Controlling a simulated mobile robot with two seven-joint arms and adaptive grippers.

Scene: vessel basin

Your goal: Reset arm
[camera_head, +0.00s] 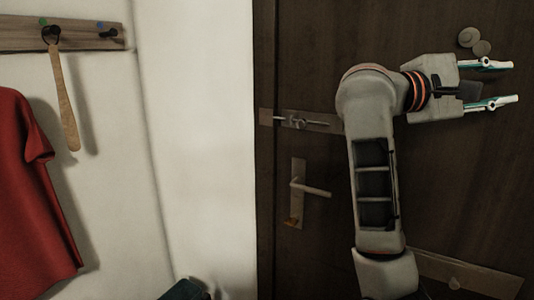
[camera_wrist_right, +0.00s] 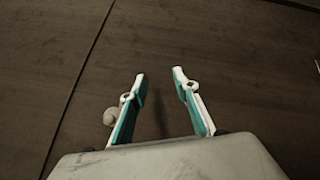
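My right gripper (camera_head: 516,83) is raised in front of the dark wooden door (camera_head: 310,70), pointing to the right in the head view. Its two white and teal fingers are apart with nothing between them. In the right wrist view the open fingers (camera_wrist_right: 159,72) show against dark wood, with empty space between the tips. My right arm rises from the bottom of the head view and bends right at the top. My left gripper is not in either view.
The door has a metal handle (camera_head: 312,190), a sliding latch (camera_head: 300,122) and round knobs (camera_head: 470,38) near my right gripper. A rack (camera_head: 85,38) on the left wall holds a wooden shoehorn-like stick (camera_head: 66,105). A red shirt (camera_head: 30,200) hangs below it.

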